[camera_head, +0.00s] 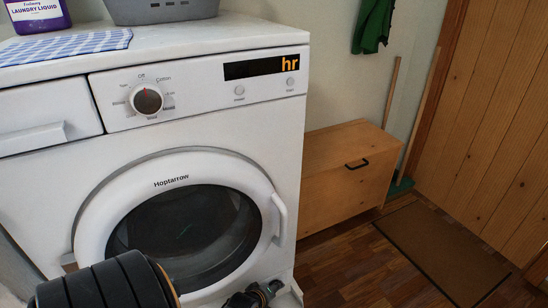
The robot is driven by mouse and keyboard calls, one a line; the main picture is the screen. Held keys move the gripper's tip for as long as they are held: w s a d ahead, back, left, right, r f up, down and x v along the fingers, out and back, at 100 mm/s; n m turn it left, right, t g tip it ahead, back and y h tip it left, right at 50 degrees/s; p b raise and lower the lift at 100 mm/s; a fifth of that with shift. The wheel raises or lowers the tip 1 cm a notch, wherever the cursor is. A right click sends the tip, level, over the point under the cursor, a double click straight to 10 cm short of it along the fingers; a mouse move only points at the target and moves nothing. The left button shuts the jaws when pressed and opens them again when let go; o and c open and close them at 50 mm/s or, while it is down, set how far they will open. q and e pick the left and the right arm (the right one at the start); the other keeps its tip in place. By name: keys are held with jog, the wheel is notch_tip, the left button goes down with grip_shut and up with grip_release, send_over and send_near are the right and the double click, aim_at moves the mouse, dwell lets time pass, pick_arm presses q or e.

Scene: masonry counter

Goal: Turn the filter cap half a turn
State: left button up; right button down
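The white washing machine (195,130) fills the left and middle of the view, with its round door (185,235) shut. I cannot make out the filter cap; the lower front of the machine is partly covered by my arm and cut by the frame edge. My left arm, black and ribbed, comes in at the bottom left. A dark gripper, which seems to be my left one (254,296), is low at the machine's front right, beside a small white flap-like part (289,294). Its fingertips are too small and cut off to read. My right gripper is not in view.
A wooden cabinet (335,180) with a black handle stands right of the machine. A brown mat (440,250) lies on the wood floor before a plank door (505,130). A checked cloth (65,46), a grey basket (160,10) and a laundry liquid bottle (38,14) are on top.

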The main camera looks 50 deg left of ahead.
pick_arm(q)
jog(key=o, duration=1.2)
jog(key=shift+c, duration=0.2)
jog(key=shift+s+d+r, duration=0.1)
jog(key=shift+s+r, duration=0.15)
jog(key=shift+s, duration=0.15)
jog(key=v, duration=0.7)
jog(key=shift+w+r, duration=0.1)
